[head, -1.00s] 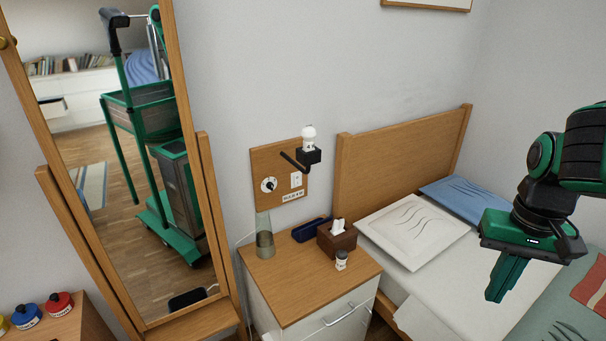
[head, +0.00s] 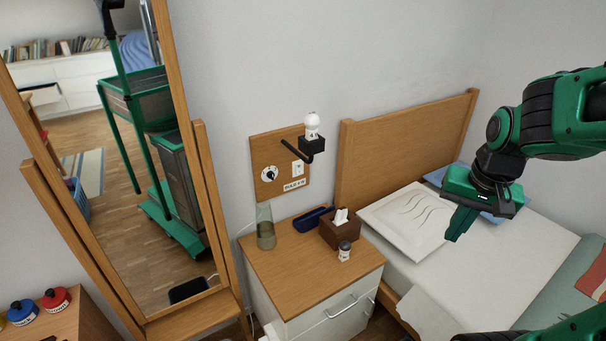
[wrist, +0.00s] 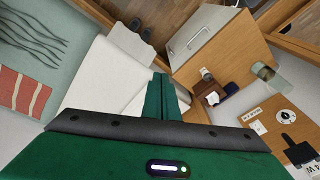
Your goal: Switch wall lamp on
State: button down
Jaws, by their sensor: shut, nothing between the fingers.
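A wooden wall panel (head: 264,149) is fixed above the nightstand. It carries a round dial (head: 269,174), a white switch (head: 297,168) and a black bracket arm with a white bulb lamp (head: 312,124), which does not look lit. In the wrist view the panel (wrist: 268,129) shows at the lower right, with the dial (wrist: 253,114) on it. My gripper (head: 453,238) hangs over the bed, well to the right of the panel, shut and empty. Its green fingers also show in the wrist view (wrist: 162,88).
The nightstand (head: 290,268) stands below the panel, bearing a glass vase (head: 265,228), a blue case (head: 313,219), a tissue box (head: 341,231) and a small jar (head: 344,251). A tall mirror (head: 165,270) stands left. The wooden headboard (head: 400,145) lies between gripper and panel.

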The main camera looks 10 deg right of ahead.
jog(key=w+a+f+m+t+y, duration=0.1)
jog(key=w+a, duration=0.4)
jog(key=w, duration=0.5)
jog(key=w+a+f+m+t+y, duration=0.1)
jog(key=w+a+m+t+y, duration=0.1)
jog(key=w, duration=0.9)
jog(key=w+a+f+m+t+y, duration=0.1)
jog(key=w+a+m+t, duration=0.2)
jog(key=w+a+t, duration=0.2)
jog(key=w+a, duration=0.3)
jog(key=w, duration=0.2)
jog(key=shift+w+m, duration=0.25)
jog(key=shift+m, duration=0.05)
jog(key=shift+f, duration=0.1)
